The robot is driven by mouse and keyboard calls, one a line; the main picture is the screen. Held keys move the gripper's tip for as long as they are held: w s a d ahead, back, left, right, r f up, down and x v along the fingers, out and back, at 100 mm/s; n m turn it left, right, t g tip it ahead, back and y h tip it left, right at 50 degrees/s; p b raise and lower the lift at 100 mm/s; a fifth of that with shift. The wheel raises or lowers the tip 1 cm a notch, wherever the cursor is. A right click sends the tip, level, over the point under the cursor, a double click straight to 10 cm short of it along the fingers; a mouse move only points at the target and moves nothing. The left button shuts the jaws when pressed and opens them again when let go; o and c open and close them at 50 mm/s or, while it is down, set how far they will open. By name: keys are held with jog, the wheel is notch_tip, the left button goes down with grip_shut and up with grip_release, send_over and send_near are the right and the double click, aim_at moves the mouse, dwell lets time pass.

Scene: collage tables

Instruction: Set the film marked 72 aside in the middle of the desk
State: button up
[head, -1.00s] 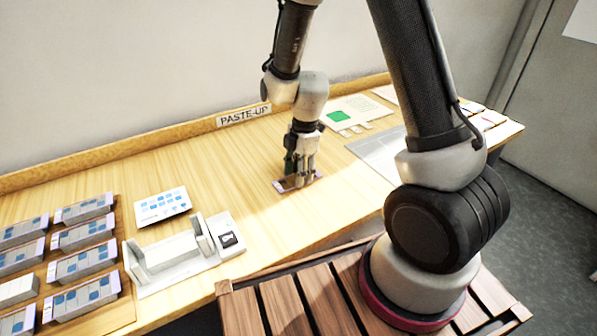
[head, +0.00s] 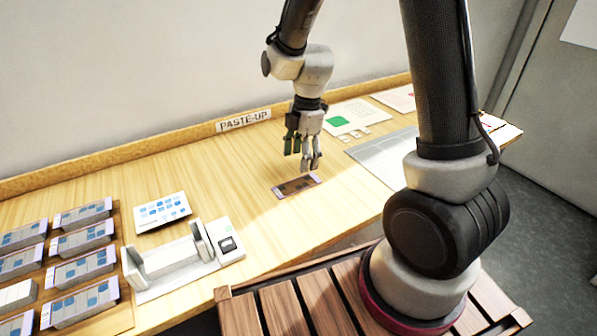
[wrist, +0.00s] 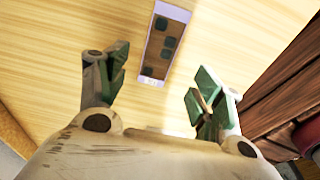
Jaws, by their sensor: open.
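A small dark film with pale lilac ends (head: 297,186) lies flat on the bare middle of the desk (head: 240,165). My gripper (head: 303,160) hangs above it, apart from it, with its fingers open and empty. In the wrist view the film (wrist: 166,44) lies beyond and between the spread fingertips of my gripper (wrist: 155,85). It shows dark green rounded patches there. I cannot read any number on it.
Film stacks (head: 84,241) stand in a wooden rack at the left. A blue-dotted card (head: 162,211) and a white device (head: 180,258) stand beside it. A grey gridded sheet (head: 375,158) and a green-marked card (head: 345,118) lie right. Bare desk surrounds the film.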

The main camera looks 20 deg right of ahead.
jog(key=s+d+r+m+t, duration=0.1)
jog(key=s+d+r+m, duration=0.3)
jog(key=r, duration=0.4)
jog(key=s+d+r+m+t, duration=0.1)
jog(key=s+d+r+m, duration=0.2)
jog(key=r+m, duration=0.35)
jog(key=s+d+r+m+t, duration=0.1)
jog(key=s+d+r+m, duration=0.2)
jog(key=s+m, duration=0.2)
jog(key=s+d+r+m+t+h, duration=0.1)
jog(key=s+d+r+m, duration=0.2)
jog(key=s, duration=0.4)
jog(key=shift+s+r+m, duration=0.15)
jog(key=shift+r+m, duration=0.5)
jog(key=shift+m, duration=0.2)
